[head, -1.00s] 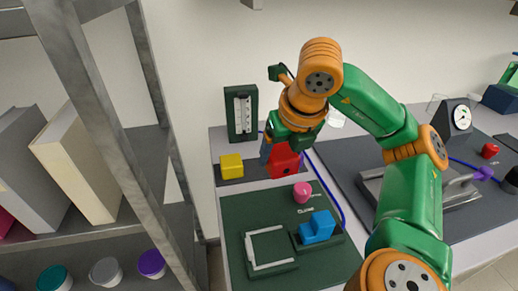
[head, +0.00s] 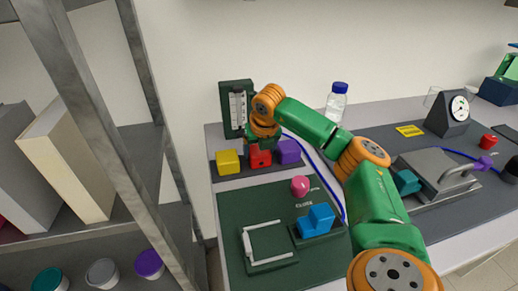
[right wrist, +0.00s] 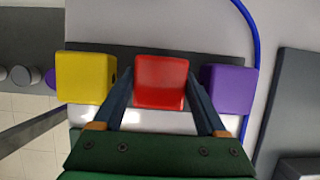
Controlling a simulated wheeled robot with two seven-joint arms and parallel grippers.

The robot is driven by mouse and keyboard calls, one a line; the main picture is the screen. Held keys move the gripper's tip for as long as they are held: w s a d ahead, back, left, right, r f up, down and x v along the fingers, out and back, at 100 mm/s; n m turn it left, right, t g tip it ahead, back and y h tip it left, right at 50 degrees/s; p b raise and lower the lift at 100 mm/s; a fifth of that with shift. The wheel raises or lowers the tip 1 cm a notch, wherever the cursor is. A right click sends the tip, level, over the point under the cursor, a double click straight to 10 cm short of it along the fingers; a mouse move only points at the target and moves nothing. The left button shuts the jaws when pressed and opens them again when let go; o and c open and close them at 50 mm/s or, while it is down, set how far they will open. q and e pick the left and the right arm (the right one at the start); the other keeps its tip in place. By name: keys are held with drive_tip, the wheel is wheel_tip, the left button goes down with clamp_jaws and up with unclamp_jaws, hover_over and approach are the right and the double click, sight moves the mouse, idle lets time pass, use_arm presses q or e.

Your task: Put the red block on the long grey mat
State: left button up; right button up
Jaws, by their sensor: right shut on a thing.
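The red block (head: 260,158) stands in a row between the yellow block (head: 228,161) and the purple block (head: 288,151). The long grey mat (head: 224,178) is the dark strip under this row. My right gripper (head: 263,146) is over the red block, pointing down. In the right wrist view its two fingers (right wrist: 159,82) lie along both sides of the red block (right wrist: 160,75), shut on it. The block appears to be on the mat or just above it; its underside is hidden. My left gripper is not in view.
A dark gauge panel (head: 237,108) stands behind the mat. In front lies a green board (head: 235,208) with a pink knob (head: 300,186), a blue block (head: 317,220) and a white handle. A blue cable (head: 339,205) runs at the right. A metal shelf post (head: 100,120) is at left.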

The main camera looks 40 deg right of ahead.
drive_tip(key=shift+f, duration=0.15)
drive_tip(key=o, duration=1.5)
drive_tip(key=shift+r, duration=0.4)
drive_tip(key=v, duration=1.1)
drive_tip(key=shift+s+a+r, duration=0.15)
drive_tip(key=shift+s+r, duration=0.05)
drive_tip(key=shift+r, duration=0.1)
